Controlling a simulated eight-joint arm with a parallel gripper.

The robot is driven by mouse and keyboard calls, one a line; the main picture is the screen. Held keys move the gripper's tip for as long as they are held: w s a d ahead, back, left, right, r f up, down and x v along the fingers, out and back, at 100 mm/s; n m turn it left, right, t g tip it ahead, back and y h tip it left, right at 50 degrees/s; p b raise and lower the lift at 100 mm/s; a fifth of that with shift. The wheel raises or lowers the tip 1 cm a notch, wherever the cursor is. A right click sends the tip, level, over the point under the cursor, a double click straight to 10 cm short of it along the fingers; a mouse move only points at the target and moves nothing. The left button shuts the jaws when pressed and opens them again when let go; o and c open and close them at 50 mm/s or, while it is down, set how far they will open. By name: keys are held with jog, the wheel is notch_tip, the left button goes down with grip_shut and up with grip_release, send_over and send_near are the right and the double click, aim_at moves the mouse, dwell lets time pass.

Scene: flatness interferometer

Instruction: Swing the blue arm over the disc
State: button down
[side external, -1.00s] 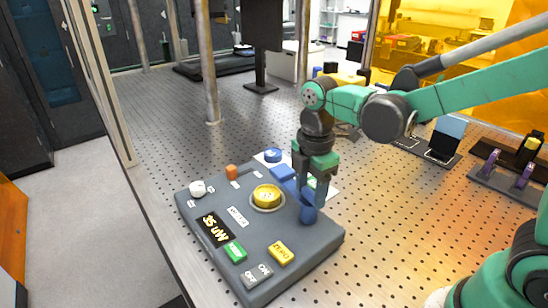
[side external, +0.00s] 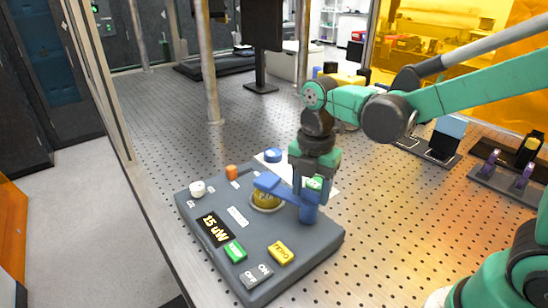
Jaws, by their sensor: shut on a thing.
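The blue arm (side external: 285,191) runs from its upright blue post (side external: 309,211) on the right of the grey instrument base toward the upper left. Its blocky free end is above the yellow disc (side external: 265,203) and covers the disc's upper part from this view. The disc sits in a round pale seat on the base. My gripper (side external: 311,192) points down beside the post, shut on the blue arm near its post end. The exact finger contact is partly hidden.
The grey base (side external: 215,262) carries an amber display (side external: 215,229) reading 15 uW, a green button (side external: 235,251), a yellow button (side external: 280,253), a white knob (side external: 198,188) and an orange knob (side external: 231,172). A blue round item (side external: 272,155) lies behind. The perforated table (side external: 180,130) is largely clear at left.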

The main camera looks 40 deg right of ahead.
jog(key=shift+c, duration=1.2)
grip_release()
jog(key=shift+r, duration=2.85)
jog(key=m, duration=0.2)
jog(key=s+m+t, duration=0.1)
jog(key=shift+d+m, duration=0.25)
jog(key=shift+m, duration=0.05)
jog(key=m, duration=0.1)
jog(key=m+t, duration=0.1)
jog(key=m, duration=0.1)
jog(key=shift+s+d, duration=0.2)
jog(key=shift+s, duration=0.05)
jog(key=m+t, duration=0.1)
jog(key=m, duration=0.4)
jog(key=s+d+f+m+t, duration=0.1)
jog(key=m+t, duration=0.1)
jog(key=m, duration=0.3)
jog(key=s+m+t, duration=0.1)
jog(key=m+t, duration=0.1)
jog(key=m, duration=0.3)
jog(key=shift+s+d+f, duration=0.1)
jog(key=shift+d+f, duration=0.05)
jog(key=shift+d, duration=0.2)
